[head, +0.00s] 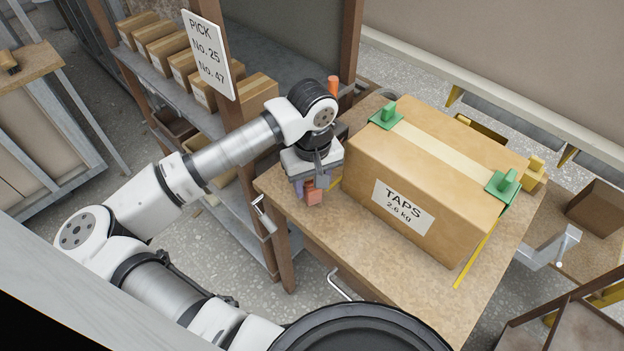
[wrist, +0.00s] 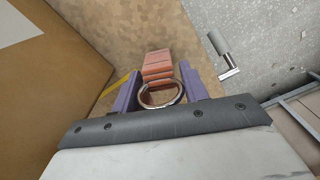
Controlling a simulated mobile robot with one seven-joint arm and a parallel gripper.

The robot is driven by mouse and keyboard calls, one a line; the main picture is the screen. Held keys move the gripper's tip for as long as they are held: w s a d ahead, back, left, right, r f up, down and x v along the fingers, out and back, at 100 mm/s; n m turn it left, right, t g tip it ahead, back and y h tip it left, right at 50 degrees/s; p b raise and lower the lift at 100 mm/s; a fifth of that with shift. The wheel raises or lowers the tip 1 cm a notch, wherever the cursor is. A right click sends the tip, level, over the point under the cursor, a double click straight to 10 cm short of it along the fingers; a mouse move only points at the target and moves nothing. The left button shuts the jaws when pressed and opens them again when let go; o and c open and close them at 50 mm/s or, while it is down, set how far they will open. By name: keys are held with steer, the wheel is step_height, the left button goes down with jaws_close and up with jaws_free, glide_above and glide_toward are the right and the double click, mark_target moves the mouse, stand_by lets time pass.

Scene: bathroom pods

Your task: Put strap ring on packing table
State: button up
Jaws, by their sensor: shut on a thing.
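My gripper (head: 311,187) is over the left part of the packing table (head: 375,257), beside the left end of the big carton. In the wrist view its two purple fingers (wrist: 160,90) are closed on the strap ring, a metal ring (wrist: 146,97) with an orange-red block-like part (wrist: 170,64) beyond it. The orange part also shows below the fingers in the head view (head: 314,196). I cannot tell whether it touches the tabletop.
The carton (head: 440,190) marked TAPS, with green corner pieces, fills much of the table. Bare tabletop lies in front of it. A shelf with small boxes (head: 185,68) and a sign post stand at left. A grey-handled crank (head: 262,214) juts out at the table's left edge.

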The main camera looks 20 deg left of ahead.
steer(key=shift+f+b, duration=0.2)
steer(key=shift+b, duration=0.2)
steer(key=o, duration=1)
steer(key=shift+r, duration=0.1)
steer(key=shift+r, duration=0.1)
